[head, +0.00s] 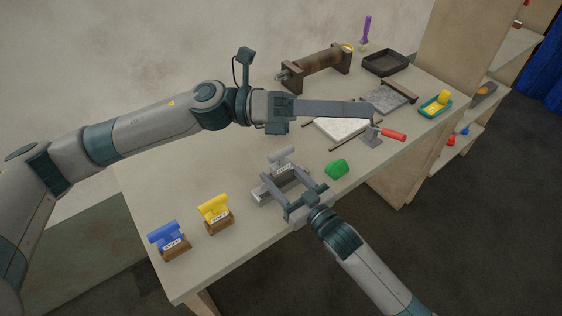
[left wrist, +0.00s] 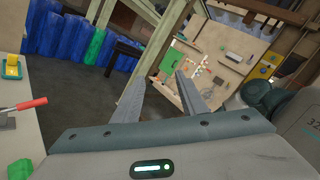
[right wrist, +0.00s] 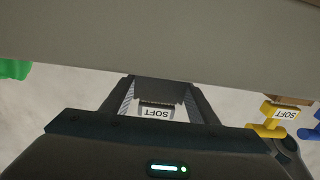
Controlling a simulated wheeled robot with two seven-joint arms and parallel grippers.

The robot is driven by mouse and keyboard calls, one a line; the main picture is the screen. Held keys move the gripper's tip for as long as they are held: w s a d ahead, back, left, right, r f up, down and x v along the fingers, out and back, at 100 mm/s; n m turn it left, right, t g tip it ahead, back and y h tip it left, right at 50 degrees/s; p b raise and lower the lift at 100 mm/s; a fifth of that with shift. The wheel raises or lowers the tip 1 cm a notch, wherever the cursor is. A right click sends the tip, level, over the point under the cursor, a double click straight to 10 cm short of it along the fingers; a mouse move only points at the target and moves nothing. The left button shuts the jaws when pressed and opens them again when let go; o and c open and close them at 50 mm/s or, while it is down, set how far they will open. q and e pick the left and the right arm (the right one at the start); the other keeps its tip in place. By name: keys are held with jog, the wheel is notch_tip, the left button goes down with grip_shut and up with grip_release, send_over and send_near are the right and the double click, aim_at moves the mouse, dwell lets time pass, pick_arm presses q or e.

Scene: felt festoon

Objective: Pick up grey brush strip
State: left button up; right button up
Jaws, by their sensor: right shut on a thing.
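The grey brush strip (head: 283,155), with a white label, is at the near part of the table, right of the yellow one. My right gripper (head: 284,177) comes in from the table's front edge with its fingers on either side of the strip, shut on it. In the right wrist view the strip (right wrist: 155,108) sits between the fingers, its label reading SOFT upside down. I cannot tell whether it is clear of its base. My left gripper (left wrist: 155,82) is open and empty, above the table's middle in the head view.
A yellow brush (head: 213,208) and a blue brush (head: 167,236) stand on wooden blocks at left. A green piece (head: 337,169) lies close right of my right gripper. A red-handled scraper (head: 390,134), a roller (head: 315,67) and a dark tray (head: 385,63) lie further back.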

pick_arm(q)
jog(key=w+a+f+n+t+h, duration=0.1)
jog(key=w+a+n+t, duration=0.35)
jog(key=n+t, duration=0.6)
jog(key=n+t+y, duration=0.3)
jog(key=n+y, duration=0.4)
jog(key=n, duration=1.3)
send_over(274, 158)
notch_tip(274, 158, down, 12)
jog(key=s+a+f+n+y, duration=0.1)
jog(key=f+n, duration=0.1)
jog(key=s+a+f+n, duration=0.1)
jog(key=f, duration=0.2)
jog(key=s+a+f+n+g+y, duration=0.1)
jog(key=f+n, duration=0.1)
jog(key=shift+s+a+f+n+y, duration=0.15)
jog(key=shift+a+n+y, duration=0.15)
jog(key=shift+n, duration=0.05)
jog(key=shift+x, duration=3.45)
